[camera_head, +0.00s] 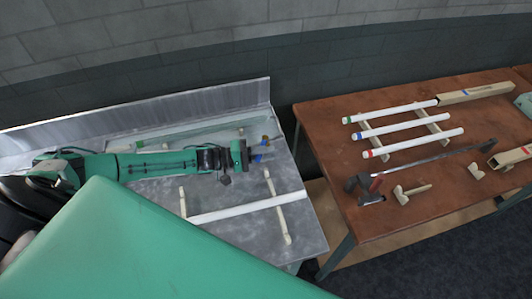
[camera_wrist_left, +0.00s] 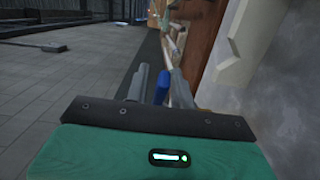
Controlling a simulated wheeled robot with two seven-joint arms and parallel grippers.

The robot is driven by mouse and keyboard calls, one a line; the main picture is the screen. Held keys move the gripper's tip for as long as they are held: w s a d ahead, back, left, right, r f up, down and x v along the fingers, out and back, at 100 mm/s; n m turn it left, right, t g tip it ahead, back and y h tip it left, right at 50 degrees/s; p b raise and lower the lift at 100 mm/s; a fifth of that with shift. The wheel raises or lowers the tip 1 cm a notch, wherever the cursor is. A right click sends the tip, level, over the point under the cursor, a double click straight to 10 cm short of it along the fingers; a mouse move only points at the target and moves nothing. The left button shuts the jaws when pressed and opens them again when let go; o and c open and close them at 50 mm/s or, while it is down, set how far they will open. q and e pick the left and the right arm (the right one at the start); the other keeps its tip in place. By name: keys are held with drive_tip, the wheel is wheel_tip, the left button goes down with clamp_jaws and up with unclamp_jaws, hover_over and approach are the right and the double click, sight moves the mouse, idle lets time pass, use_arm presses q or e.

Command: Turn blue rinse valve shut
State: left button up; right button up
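The blue rinse valve (camera_head: 259,158) shows as a small blue piece by my left gripper's fingers, at the right part of the grey metal bench. Its blue handle (camera_wrist_left: 162,86) shows in the left wrist view between the two grey fingers. My left gripper (camera_head: 272,147) reaches in from the left, low over the bench; it also shows in the left wrist view (camera_wrist_left: 160,82). Its fingers stand apart, one on each side of the blue handle, with a visible gap on the left. Contact on the right side is unclear. My right gripper is not in view.
A yellowish valve piece (camera_head: 265,138) sits just behind the fingers. A white tube (camera_head: 245,208) lies on pale supports at the bench front. The brown table (camera_head: 310,125) on the right holds several white tubes with coloured ends and a long clamp (camera_head: 425,160).

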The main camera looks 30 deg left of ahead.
use_arm(q)
drive_tip(key=shift+o, duration=0.2)
drive_tip(key=shift+s+a, duration=0.15)
drive_tip(key=shift+a, duration=0.1)
drive_tip(key=b+v, duration=0.4)
drive_tip(key=v, duration=0.7)
drive_tip(key=shift+s+a+f+b, duration=0.15)
drive_tip(key=shift+s+a+b, duration=0.05)
drive_tip(key=shift+a+b, duration=0.1)
drive_tip(key=shift+v, duration=0.75)
